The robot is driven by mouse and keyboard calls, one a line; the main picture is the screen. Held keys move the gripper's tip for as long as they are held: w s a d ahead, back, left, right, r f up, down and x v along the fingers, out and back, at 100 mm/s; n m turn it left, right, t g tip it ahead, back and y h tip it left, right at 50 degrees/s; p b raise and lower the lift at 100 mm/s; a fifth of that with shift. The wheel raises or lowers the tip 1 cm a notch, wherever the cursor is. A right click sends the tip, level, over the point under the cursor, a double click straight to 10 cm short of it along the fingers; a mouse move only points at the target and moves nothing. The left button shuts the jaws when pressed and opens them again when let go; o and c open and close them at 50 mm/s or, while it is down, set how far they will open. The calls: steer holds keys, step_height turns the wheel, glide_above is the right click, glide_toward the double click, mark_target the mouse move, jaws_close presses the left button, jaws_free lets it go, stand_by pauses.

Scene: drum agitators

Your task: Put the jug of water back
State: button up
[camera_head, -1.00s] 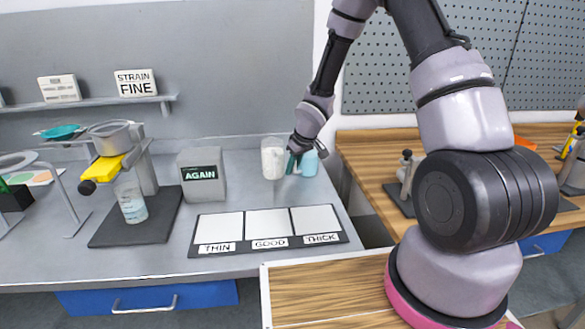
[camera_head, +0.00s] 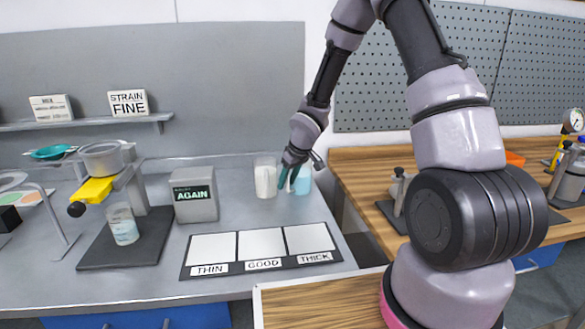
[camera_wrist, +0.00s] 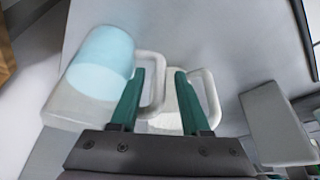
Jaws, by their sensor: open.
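The jug of water (camera_head: 304,180), clear with light blue contents, stands upright on the grey bench at the back right, beside a jug of white contents (camera_head: 265,179). My gripper (camera_head: 290,182) is open at the jugs. In the wrist view the blue water (camera_wrist: 101,62) is left of my fingers (camera_wrist: 160,74). The water jug's handle (camera_wrist: 158,84) lies in the gap between the fingers, apparently not clamped. The white jug's handle (camera_wrist: 213,98) is just right of the right finger. My fingers partly hide the white jug, and its base is out of sight.
A mat marked THIN, GOOD and THICK (camera_head: 262,243) lies in front of the jugs. The AGAIN box (camera_head: 195,203) stands to their left. A stand with a yellow part (camera_head: 94,190) and a beaker (camera_head: 123,224) are further left. A wooden bench (camera_head: 420,160) is at right.

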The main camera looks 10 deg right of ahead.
steer(key=s+d+r+m+t+h, duration=0.1)
steer(key=s+d+r+m+h, duration=0.15)
steer(key=s+d+r, duration=0.75)
steer(key=s+d+r+m+t+h, duration=0.1)
steer(key=s+r+m, duration=0.2)
steer(key=r, duration=1.3)
steer(key=s+r+m+y, duration=0.1)
steer(key=s+r+m, duration=0.1)
steer(key=s+r, duration=0.2)
steer(key=s+d+r+m+t+y, duration=0.1)
steer(key=s+r, duration=0.4)
steer(key=s, duration=0.6)
steer(key=shift+m+y, duration=0.55)
steer(key=shift+m, duration=0.6)
